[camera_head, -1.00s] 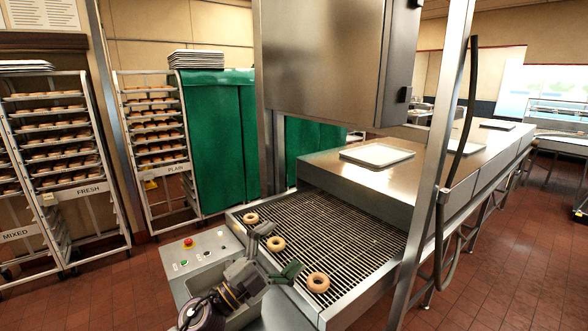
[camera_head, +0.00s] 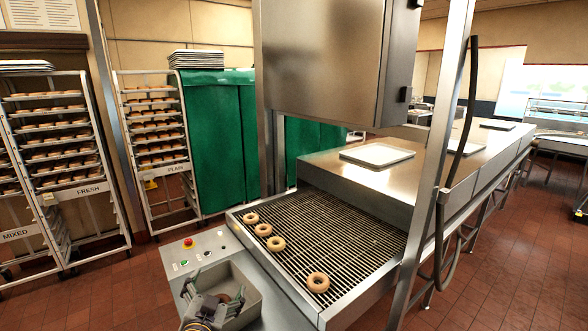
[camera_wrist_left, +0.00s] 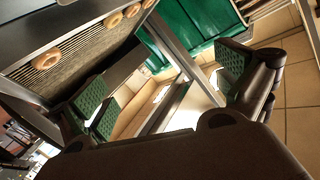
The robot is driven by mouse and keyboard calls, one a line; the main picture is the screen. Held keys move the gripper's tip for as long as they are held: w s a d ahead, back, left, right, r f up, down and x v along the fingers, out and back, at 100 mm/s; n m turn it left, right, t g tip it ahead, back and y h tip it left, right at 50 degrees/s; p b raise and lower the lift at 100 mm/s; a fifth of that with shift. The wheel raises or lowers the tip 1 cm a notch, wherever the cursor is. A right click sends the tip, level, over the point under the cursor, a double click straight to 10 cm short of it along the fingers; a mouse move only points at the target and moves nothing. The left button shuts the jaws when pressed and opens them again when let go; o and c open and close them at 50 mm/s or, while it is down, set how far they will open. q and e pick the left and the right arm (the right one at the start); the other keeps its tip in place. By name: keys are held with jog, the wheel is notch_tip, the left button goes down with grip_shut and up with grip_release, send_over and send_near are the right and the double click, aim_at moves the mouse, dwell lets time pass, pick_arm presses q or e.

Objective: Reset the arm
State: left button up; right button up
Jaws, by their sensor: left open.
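My left gripper (camera_head: 213,292) is low at the bottom of the head view, over a grey bin (camera_head: 255,296) beside the conveyor. In the left wrist view its two green-padded fingers (camera_wrist_left: 160,88) stand wide apart with nothing between them. Several ring doughnuts lie on the wire conveyor (camera_head: 345,240): three in a row near its left edge, the middle one here (camera_head: 262,230), and one nearer the front (camera_head: 318,282). A brown round shape shows in the bin, partly hidden by the gripper. My right gripper is not in view.
A control panel with a red button (camera_head: 188,242) adjoins the bin. A steel hood (camera_head: 320,60) and a slanted post (camera_head: 435,150) stand over the conveyor. A white tray (camera_head: 377,154) lies on the steel top behind. Racks of doughnuts (camera_head: 155,120) stand at the left.

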pick_arm(q)
jog(key=s+a+f+n+g, duration=0.1)
jog(key=s+f+g, duration=0.5)
jog(key=s+f, duration=0.45)
jog(key=s+a+f+n+g, duration=0.1)
jog(key=s+f+n+g, duration=0.1)
jog(key=s+f+g, duration=0.85)
jog(key=s+f+t, duration=0.1)
jog(key=s+f, duration=0.2)
jog(key=f, duration=1.3)
jog(key=s+f+t, duration=0.2)
jog(key=f, duration=1.3)
jog(key=s+a+f+g, duration=0.1)
jog(key=s+a+f, duration=0.1)
jog(key=s+f, duration=0.7)
jog(key=s+a+f, duration=0.2)
jog(key=s+f, duration=0.8)
jog(key=s, duration=0.3)
jog(key=shift+a+m+g+h, duration=0.25)
jog(key=shift+m+g+h, duration=0.05)
jog(key=shift+m+g, duration=0.1)
